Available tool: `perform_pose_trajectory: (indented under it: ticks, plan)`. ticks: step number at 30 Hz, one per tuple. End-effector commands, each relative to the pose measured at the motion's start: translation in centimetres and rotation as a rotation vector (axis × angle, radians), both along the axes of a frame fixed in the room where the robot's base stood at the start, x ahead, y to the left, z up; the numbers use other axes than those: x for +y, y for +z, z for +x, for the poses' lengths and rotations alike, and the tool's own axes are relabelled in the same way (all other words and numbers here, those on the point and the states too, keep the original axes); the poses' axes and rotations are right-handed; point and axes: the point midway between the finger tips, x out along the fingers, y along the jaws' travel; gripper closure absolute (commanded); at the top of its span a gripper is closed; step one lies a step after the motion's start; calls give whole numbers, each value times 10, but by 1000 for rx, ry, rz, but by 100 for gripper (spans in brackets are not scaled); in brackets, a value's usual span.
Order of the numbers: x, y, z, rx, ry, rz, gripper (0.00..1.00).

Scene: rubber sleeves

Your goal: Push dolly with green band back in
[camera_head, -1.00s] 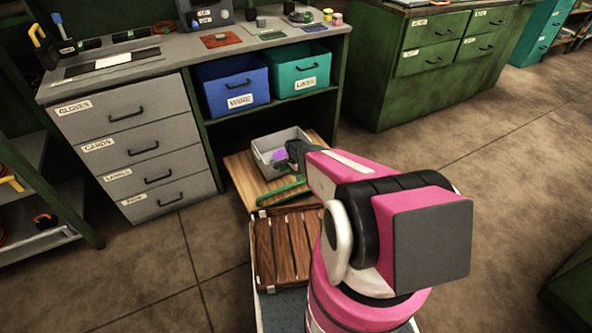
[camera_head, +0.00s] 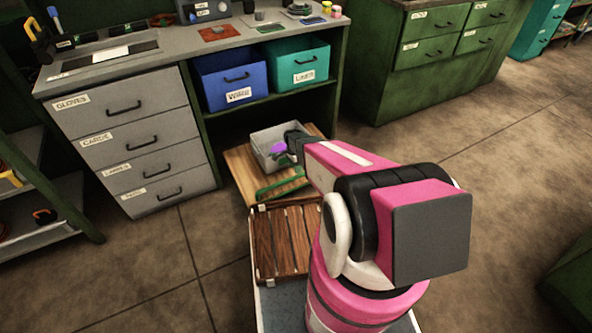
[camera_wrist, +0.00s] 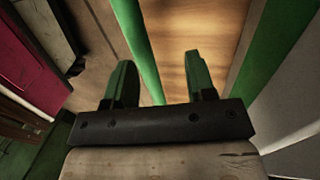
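The dolly (camera_head: 243,170) is a low wooden board on the floor, partly under the workbench and sticking out in front of its open bay. A green band (camera_head: 283,187) runs along its near part, and a grey bin (camera_head: 284,165) stands on it. My gripper (camera_head: 289,148) is at the right side of the bin, seen small and partly hidden by my arm. A purple patch shows beside it; I cannot tell what it is. In the wrist view my gripper (camera_wrist: 160,65) has its two green fingers apart, with bare wood and a green strip (camera_wrist: 140,50) beyond them.
A slatted brown crate (camera_head: 285,243) is just in front of the dolly. The blue bin (camera_head: 232,82) and teal bin (camera_head: 301,66) sit on the shelf above. Grey drawers (camera_head: 135,140) stand to the left. The floor to the right is open.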

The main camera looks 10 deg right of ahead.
Motion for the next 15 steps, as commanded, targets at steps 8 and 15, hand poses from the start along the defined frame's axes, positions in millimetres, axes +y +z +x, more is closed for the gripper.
perform_pose_trajectory:
  ticks: [8, 15]
  plan:
    - [1, 19, 1, 1, 0, -1, 49]
    - [1, 34, 4, 0, 1, -2, 49]
